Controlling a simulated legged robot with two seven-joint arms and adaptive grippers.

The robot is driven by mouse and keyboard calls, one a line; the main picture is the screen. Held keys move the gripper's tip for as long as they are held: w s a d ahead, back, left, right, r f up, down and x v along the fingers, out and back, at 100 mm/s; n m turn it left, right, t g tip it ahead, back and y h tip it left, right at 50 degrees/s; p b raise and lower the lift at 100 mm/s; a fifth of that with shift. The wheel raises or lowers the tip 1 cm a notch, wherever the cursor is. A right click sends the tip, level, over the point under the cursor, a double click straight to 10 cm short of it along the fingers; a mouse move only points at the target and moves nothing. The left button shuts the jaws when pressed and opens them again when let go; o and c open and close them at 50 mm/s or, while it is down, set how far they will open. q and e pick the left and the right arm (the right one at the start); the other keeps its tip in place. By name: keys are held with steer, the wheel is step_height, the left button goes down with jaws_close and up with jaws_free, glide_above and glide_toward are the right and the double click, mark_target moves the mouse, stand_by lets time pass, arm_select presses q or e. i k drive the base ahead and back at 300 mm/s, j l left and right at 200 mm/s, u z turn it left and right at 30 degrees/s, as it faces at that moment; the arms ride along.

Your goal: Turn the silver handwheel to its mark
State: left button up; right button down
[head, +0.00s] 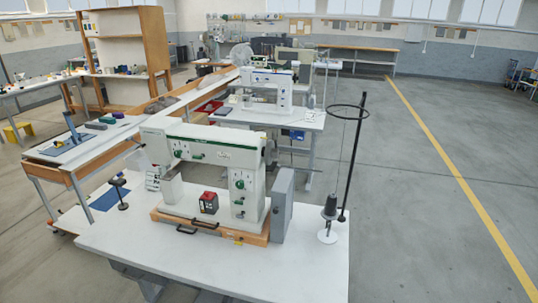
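Neither of my grippers is in view. A white sewing machine (215,150) with green knobs stands on the near white table. At the right end of its upper arm is a small greyish part (269,152), partly hidden; I cannot tell whether it is the silver handwheel. No mark for a wheel can be made out. A blue upright tool (72,128) stands on a blue mat on the left bench; it looks like a small hand press, too small to tell.
The near table (200,270) has a clear front. On it are a red and black box (208,203), a black-topped stand (121,192), a grey box (282,205) and a thread cone (329,208) by a tall black pole (353,150). Open floor lies right.

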mark_target(271, 152)
steer(key=l+u, duration=0.1)
steer(key=u, duration=0.35)
steer(key=i+l+u, duration=0.25)
steer(key=l, duration=0.3)
steer(key=l+u, duration=0.3)
steer(key=l, duration=0.25)
steer(key=i+l+u, duration=0.1)
steer(key=l+u, duration=0.15)
steer(key=l, duration=0.35)
